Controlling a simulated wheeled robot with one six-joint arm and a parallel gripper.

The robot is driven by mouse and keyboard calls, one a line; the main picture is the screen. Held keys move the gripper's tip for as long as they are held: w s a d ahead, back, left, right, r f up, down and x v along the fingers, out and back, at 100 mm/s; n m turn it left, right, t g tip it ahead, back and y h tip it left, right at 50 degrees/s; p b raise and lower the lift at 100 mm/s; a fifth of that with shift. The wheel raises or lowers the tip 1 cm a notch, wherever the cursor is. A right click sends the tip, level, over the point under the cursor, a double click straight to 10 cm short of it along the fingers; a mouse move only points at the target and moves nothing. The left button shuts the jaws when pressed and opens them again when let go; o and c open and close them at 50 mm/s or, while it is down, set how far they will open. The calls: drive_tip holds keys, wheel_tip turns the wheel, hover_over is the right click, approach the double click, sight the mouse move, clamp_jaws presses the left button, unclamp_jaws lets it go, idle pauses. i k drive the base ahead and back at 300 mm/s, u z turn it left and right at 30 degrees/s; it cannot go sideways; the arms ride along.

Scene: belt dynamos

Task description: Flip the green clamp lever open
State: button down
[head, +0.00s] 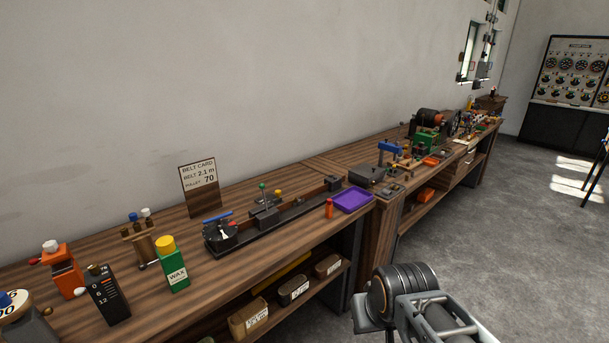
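A small lever with a green knob (263,186) stands roughly upright on the sliding block of a long black rail fixture (290,207) on the wooden bench. Its exact angle is too small to tell. A dark round part with a blue bar (217,216) is at the fixture's left end. My gripper is not in view; only links of my arm show at the bottom right, in front of the bench and well apart from the lever.
A belt card (199,186) stands behind the fixture. A green wax box (173,270) stands to its left, a red cylinder (329,209) and a purple tray (352,200) to its right. The lower shelf holds labelled boxes (293,290). The floor (475,230) at right is clear.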

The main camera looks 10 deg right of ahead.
sight(261, 185)
drive_tip(key=u, duration=0.05)
drive_tip(key=i, duration=0.9)
drive_tip(key=u, duration=0.6)
drive_tip(key=i, duration=0.4)
drive_tip(key=u, duration=0.3)
